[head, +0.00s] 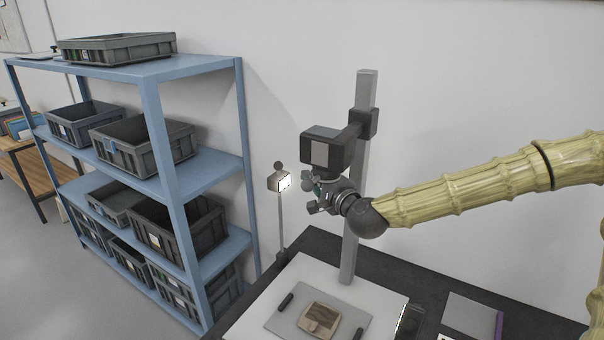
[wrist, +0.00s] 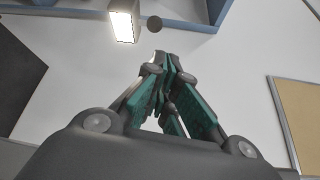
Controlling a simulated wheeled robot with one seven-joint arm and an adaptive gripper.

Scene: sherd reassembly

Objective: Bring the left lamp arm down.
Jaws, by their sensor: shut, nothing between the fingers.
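The left lamp arm is a thin upright post (head: 281,220) at the left of the copy stand. Its small lit lamp head (head: 279,182) is at the top, with a dark round knob just above. The lit lamp face (wrist: 123,26) and a dark knob (wrist: 154,22) also show at the top of the wrist view. My gripper (head: 314,208) is shut and empty, to the right of the lamp head in the head view. In the wrist view its fingertips (wrist: 160,55) meet just below the knob. I cannot tell whether they touch it.
The camera (head: 322,148) on its grey column (head: 362,105) stands close above my gripper. A sherd (head: 320,320) lies on a grey board on the white stand base (head: 300,270). A blue shelf (head: 160,130) with several grey crates stands at left.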

